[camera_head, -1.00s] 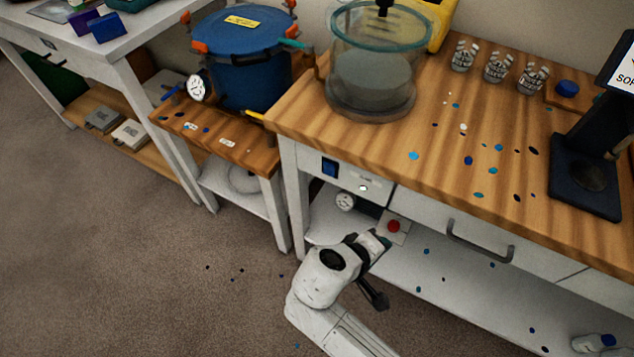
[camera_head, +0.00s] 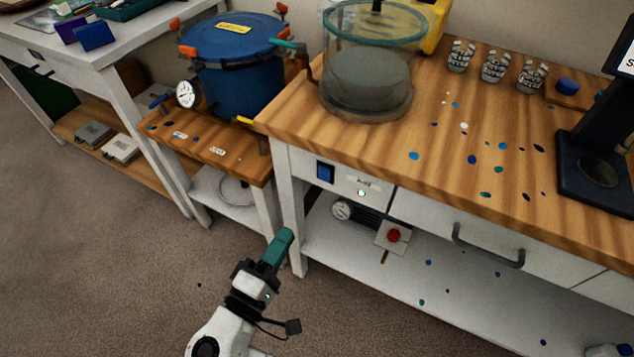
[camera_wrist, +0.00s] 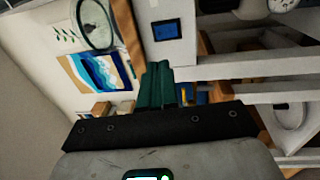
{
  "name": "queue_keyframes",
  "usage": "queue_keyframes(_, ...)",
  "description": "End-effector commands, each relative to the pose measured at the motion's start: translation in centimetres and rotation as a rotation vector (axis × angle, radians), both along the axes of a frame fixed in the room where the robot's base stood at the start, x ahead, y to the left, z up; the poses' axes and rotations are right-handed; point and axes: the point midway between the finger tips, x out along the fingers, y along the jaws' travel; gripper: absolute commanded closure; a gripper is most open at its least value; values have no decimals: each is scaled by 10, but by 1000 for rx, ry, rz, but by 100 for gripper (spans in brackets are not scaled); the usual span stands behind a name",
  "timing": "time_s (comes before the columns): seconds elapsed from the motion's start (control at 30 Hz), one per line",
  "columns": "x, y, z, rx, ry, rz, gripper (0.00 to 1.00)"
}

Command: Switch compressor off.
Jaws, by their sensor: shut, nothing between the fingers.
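A blue rocker switch (camera_head: 325,172) sits on the white front panel below the wooden bench top; it also shows in the wrist view (camera_wrist: 167,30). Below it, on the lower shelf, is a dark unit with a round gauge (camera_head: 342,209), largely hidden in shadow. A red button (camera_head: 393,236) on a pale plate is to the right of the gauge. I cannot tell the state of either control. My gripper (camera_head: 284,236) has teal fingers, shut and empty, near the bench's left front leg, below and left of the switch. The fingers also show in the wrist view (camera_wrist: 158,70).
A blue pressure pot (camera_head: 238,70) with a gauge stands on a low side table to the left. A glass chamber (camera_head: 368,85) stands on the bench top (camera_head: 420,185). A drawer handle (camera_head: 488,250) sticks out at the right. The floor in front is clear.

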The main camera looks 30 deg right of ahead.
Motion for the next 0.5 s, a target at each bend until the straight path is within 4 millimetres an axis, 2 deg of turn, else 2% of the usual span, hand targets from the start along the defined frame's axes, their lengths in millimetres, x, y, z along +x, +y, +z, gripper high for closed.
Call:
queue_keyframes(0.17,5,-8,1,1,2,-2,100)
queue_keyframes(0.5,41,-58,9,1,1,-6,100)
